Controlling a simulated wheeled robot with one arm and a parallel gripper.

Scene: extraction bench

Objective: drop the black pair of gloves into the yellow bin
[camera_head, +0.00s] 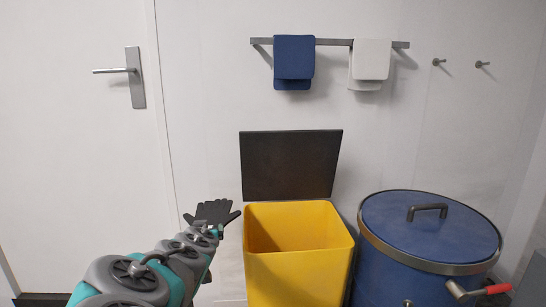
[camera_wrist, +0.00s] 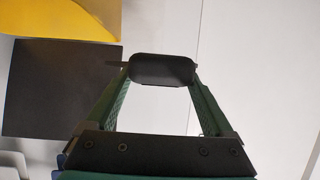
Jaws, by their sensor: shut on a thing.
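The black pair of gloves (camera_head: 213,211) is at the end of my arm, just left of the yellow bin (camera_head: 262,285) in the head view. My gripper (camera_head: 211,228) is shut on the gloves, which spread out beyond its tips. In the wrist view the gloves (camera_wrist: 163,70) show as a dark shape between the fingertips of my gripper (camera_wrist: 160,76). The yellow bin (camera_wrist: 60,18) shows at the upper left there. The bin stands open, its dark lid (camera_head: 290,165) raised against the wall. The bin's floor is hidden.
A blue drum (camera_head: 400,275) with a lid and a red-handled clamp (camera_head: 485,290) stands right of the bin. A rail above holds a blue towel (camera_head: 294,58) and a white towel (camera_head: 371,60). A white door (camera_head: 75,180) is at left.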

